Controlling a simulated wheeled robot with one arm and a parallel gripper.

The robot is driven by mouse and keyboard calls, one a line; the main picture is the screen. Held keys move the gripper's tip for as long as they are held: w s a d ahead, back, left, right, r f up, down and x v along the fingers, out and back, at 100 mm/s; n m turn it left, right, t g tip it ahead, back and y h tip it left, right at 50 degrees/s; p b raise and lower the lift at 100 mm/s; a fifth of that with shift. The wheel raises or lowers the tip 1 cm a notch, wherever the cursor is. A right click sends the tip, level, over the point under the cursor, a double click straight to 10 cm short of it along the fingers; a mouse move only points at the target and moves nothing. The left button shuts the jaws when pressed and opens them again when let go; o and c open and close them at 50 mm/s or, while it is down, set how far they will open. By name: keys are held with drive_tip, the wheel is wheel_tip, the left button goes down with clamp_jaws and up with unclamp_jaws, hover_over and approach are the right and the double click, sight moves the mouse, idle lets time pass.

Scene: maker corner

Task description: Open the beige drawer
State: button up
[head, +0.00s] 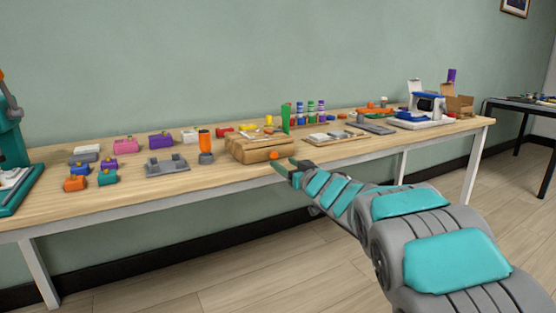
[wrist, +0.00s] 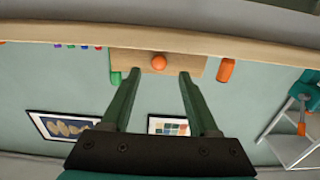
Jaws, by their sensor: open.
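The beige drawer (head: 250,153) is the front of a low wooden box on the workbench, with a round orange knob (head: 274,155). It looks shut. In the wrist view, which is upside down, the drawer front (wrist: 195,66) and its knob (wrist: 159,62) show beyond my fingers. My gripper (head: 287,167) is in front of the box, close to the knob. Its two green fingers are open and empty in the wrist view (wrist: 151,74), with the knob lined up between the tips. The knob appears to be just beyond them; whether they touch it I cannot tell.
An orange-topped bottle (head: 205,144) stands left of the box, and a grey holder (head: 167,166) lies further left. A wooden tray (head: 336,139) and a row of coloured bottles (head: 310,112) are to the right. The bench's front edge (head: 120,198) is clear.

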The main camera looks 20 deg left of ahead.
sight(275, 157)
drive_tip(key=shift+x, duration=2.4)
clamp_jaws()
